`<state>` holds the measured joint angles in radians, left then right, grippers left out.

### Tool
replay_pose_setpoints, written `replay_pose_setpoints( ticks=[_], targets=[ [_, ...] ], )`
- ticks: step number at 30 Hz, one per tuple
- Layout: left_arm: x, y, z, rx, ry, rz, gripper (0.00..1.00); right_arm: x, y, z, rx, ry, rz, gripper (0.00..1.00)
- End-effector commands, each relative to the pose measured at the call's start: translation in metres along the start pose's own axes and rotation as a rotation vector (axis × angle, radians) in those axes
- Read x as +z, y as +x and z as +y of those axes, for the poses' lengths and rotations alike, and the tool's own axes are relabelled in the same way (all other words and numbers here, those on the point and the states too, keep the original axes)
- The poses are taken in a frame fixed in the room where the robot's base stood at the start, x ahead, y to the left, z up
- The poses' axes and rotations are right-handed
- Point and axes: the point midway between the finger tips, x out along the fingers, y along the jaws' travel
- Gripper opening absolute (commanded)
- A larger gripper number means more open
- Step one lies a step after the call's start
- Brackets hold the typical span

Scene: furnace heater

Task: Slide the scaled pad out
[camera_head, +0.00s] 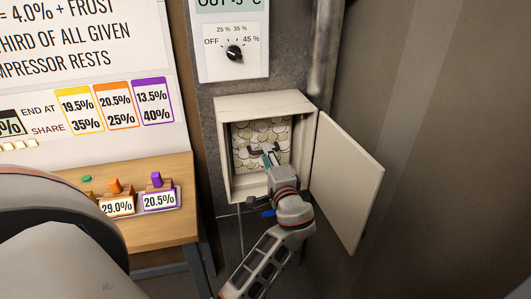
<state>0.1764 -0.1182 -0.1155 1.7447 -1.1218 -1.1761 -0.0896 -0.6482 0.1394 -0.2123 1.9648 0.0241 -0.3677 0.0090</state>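The scaled pad (246,134) is a cream sheet with overlapping scale shapes. It stands upright inside an open cream wall box (222,150). Whether the fingers are closed on anything there is too small to tell. The gripper and wrist hide the lower middle of the pad.
The box door (344,180) hangs open to the right. A dial panel (234,50) is above the box. A wooden table (150,232) at left holds small coloured pieces and percentage cards (159,199). A pipe (322,50) runs down the wall above the door.

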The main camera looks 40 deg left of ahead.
Motion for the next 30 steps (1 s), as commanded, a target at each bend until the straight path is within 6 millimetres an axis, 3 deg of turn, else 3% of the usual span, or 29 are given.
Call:
replay_pose_setpoints(
  ticks=[5, 8, 22, 30],
  targets=[
    [0.0, 0.0, 0.0, 0.0, 0.0, 0.0, 0.24, 0.002, 0.0, 0.0, 0.0, 0.0, -0.003, 0.4],
    [0.0, 0.0, 0.0, 0.0, 0.0, 0.0, 0.0, 0.003, 0.0, 0.0, -0.001, 0.0, -0.005, 0.4],
    [0.0, -0.002, -0.003, -0.002, -0.001, -0.001, 0.0, 0.002, 0.0, 0.0, -0.001, -0.001, -0.005, 0.4],
    [0.0, -0.02, -0.002, 0.0, 0.0, 0.0, 0.0, 0.001, 0.0, 0.0, 0.0, 0.0, -0.002, 0.4]
  ],
)
